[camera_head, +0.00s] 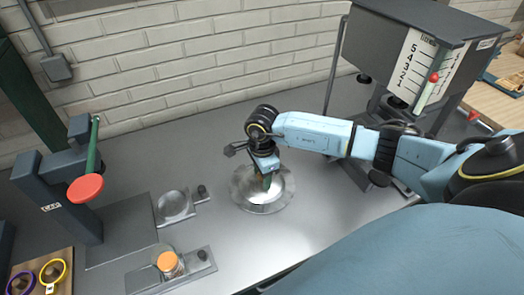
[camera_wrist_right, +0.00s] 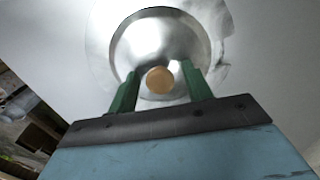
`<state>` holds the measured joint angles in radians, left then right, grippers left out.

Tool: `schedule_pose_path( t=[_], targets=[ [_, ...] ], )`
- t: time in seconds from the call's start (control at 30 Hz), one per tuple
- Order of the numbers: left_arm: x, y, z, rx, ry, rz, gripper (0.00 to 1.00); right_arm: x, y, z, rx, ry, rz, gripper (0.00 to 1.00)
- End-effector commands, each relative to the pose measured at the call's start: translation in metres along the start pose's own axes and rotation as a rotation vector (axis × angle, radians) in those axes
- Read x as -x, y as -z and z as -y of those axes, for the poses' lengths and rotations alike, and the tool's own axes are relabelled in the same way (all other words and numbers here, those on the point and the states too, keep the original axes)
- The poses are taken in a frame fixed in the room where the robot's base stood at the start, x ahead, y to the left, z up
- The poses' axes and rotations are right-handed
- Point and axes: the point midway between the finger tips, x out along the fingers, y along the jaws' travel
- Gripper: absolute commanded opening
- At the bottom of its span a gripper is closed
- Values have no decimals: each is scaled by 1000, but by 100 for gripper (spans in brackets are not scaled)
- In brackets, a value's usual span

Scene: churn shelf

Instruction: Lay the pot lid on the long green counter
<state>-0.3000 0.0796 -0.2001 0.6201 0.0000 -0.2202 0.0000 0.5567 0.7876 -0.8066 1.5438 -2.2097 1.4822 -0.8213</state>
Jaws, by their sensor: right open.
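The pot lid (camera_head: 264,204) is a shiny round metal disc lying on a grey metal counter (camera_head: 330,200) in the head view. In the right wrist view the lid (camera_wrist_right: 160,40) shows with a round tan knob (camera_wrist_right: 160,79) at its centre. My right gripper (camera_head: 268,182) is directly over the lid. In the wrist view its two green fingers (camera_wrist_right: 158,88) are apart, one on each side of the knob, with gaps beside it. The left gripper is not in view. I cannot make out a long green counter in these views.
A dark press with a red-tipped lever (camera_head: 86,188) stands at the left. A small jar with an orange top (camera_head: 168,262) and a flat round dish (camera_head: 174,204) are near it. A grey box machine with a numbered scale (camera_head: 422,70) stands at the back right.

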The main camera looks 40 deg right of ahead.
Motion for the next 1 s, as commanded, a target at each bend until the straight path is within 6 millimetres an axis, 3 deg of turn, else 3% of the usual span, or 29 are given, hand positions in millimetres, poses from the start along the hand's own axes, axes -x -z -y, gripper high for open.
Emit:
schedule_pose_path(
  t=[0.17, 0.63, 0.8, 1.0],
  targets=[
    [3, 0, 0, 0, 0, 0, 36, 12, 0, 1, 1, 4, 1, 50],
    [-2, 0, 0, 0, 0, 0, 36, 105, 0, 1, 1, 4, 1, 50],
    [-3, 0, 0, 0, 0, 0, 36, 121, 0, 0, 0, 1, 0, 50],
    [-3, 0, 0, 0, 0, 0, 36, 124, 0, 0, 0, 0, 0, 50]
  ],
)
